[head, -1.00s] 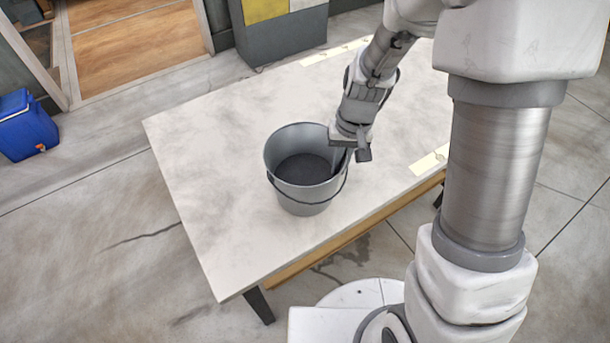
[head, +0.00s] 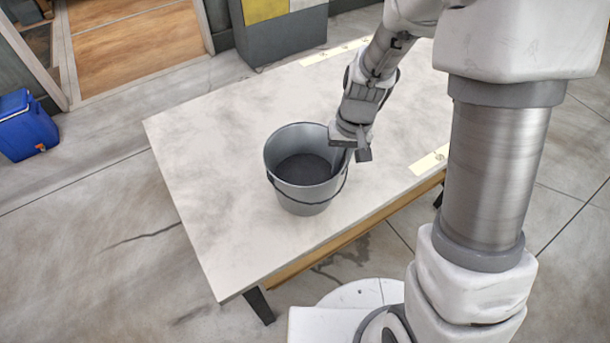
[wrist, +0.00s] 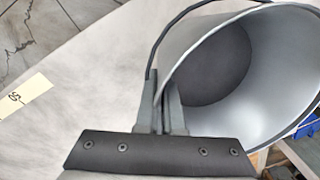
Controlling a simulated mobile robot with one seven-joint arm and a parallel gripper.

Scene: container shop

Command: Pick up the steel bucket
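The grey steel bucket (head: 292,192) stands upright on the pale table, open at the top, with a dark inside bottom and a thin dark handle hanging against its near side. My gripper (head: 344,163) points down at the bucket's right rim. In the wrist view the bucket (wrist: 285,85) fills the upper right. There my gripper's fingers (wrist: 162,102) are close together with the bucket wall between them, one outside and one inside. They look shut on the rim. The fingertips are partly hidden by the wall.
The pale table (head: 215,150) is otherwise mostly clear, with light label strips (head: 428,162) along its edges. A blue cooler box (head: 27,125) stands on the floor at the far left. A grey cabinet (head: 280,35) stands behind the table.

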